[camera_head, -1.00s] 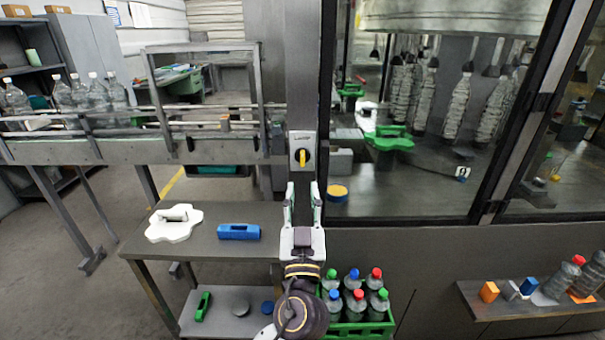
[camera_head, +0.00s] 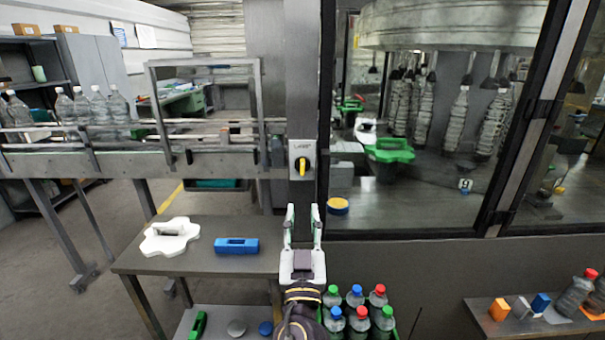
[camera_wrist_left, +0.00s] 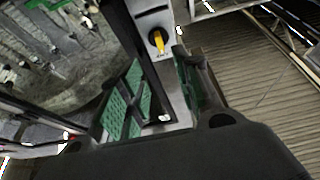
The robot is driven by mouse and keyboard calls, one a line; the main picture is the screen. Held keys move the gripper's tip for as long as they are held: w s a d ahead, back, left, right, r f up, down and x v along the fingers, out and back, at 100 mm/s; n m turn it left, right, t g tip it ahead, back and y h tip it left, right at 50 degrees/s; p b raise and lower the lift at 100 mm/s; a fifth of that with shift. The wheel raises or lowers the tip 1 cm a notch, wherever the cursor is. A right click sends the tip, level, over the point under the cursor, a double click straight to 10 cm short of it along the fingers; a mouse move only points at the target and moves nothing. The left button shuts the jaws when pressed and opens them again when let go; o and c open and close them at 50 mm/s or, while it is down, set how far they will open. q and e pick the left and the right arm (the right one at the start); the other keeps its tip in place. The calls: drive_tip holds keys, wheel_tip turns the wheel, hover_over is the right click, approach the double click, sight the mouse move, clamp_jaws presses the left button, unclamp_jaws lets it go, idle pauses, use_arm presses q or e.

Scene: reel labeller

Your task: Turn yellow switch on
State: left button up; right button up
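The yellow switch (camera_head: 303,166) is a yellow handle on a dark round base, set in a light plate on the grey post. Its handle points roughly downward. My left gripper (camera_head: 303,212) is below the switch in the head view, fingers pointing up and apart with nothing between them. In the left wrist view the switch (camera_wrist_left: 158,42) lies beyond the green-padded fingers (camera_wrist_left: 165,95), apart from them. My right gripper does not show.
A table (camera_head: 200,262) holds a white part (camera_head: 170,237) and a blue block (camera_head: 237,246). A crate of capped bottles (camera_head: 358,310) stands beside my left arm. A framed glass enclosure (camera_head: 420,228) is right of the post; a conveyor with bottles (camera_head: 100,108) is at left.

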use_arm(q)
drive_tip(key=p, duration=0.3)
approach(302, 169)
drive_tip(key=x, duration=0.3)
drive_tip(key=p+x, duration=0.1)
drive_tip(key=x, duration=0.2)
drive_tip(key=shift+p+x, duration=0.7)
drive_tip(key=shift+x, duration=0.75)
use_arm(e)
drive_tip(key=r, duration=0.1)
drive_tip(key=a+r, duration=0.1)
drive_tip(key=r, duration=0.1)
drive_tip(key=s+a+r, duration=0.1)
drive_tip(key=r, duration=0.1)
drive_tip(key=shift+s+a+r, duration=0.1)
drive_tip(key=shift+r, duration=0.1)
use_arm(q)
drive_tip(key=c, duration=0.7)
clamp_jaws()
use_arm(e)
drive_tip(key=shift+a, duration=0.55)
